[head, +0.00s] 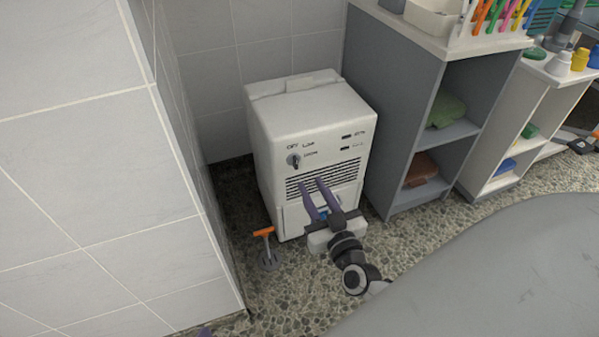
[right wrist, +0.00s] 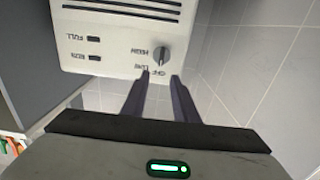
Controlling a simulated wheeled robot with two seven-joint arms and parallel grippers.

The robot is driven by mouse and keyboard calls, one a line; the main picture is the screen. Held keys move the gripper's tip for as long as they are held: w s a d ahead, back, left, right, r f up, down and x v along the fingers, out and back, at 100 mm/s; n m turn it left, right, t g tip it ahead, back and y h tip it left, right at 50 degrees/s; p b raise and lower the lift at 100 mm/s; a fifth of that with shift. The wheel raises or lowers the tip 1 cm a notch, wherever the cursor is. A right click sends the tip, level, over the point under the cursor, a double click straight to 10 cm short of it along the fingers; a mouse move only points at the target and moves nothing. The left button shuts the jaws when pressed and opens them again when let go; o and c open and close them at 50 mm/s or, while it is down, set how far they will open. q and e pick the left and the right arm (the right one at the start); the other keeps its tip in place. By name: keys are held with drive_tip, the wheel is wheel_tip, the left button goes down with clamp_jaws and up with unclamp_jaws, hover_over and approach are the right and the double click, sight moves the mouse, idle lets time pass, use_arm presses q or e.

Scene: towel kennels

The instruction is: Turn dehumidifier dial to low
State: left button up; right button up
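The white dehumidifier (head: 308,120) stands on the floor against the tiled wall. Its dial (head: 293,160) is a small grey knob at the upper left of the front, with OFF, LOW and HIGH marks around it. In the right wrist view, which shows the panel upside down, the dial (right wrist: 162,56) appears turned toward OFF. My right gripper (head: 316,183) is open and empty in front of the grille, below and right of the dial in the head view. Its fingertips (right wrist: 161,74) appear just short of the dial, apart from it. A purple tip, likely my left gripper (head: 205,332), barely shows at the bottom edge.
A grey shelf unit (head: 405,75) with folded towels stands close to the dehumidifier's right. A tiled wall (head: 95,130) rises at the left. A grey surface (head: 490,270) fills the lower right.

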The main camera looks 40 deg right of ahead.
sight(297, 160)
use_arm(q)
drive_tip(key=r+b, duration=0.1)
drive_tip(key=d+r+t+h+b, duration=0.1)
drive_tip(key=shift+w+d+r+b, duration=0.15)
drive_tip(key=shift+d+b, duration=0.1)
drive_tip(key=shift+b, duration=0.1)
use_arm(e)
drive_tip(key=x, duration=0.9)
drive_tip(key=shift+w+a, duration=0.1)
drive_tip(key=shift+c, duration=0.6)
clamp_jaws()
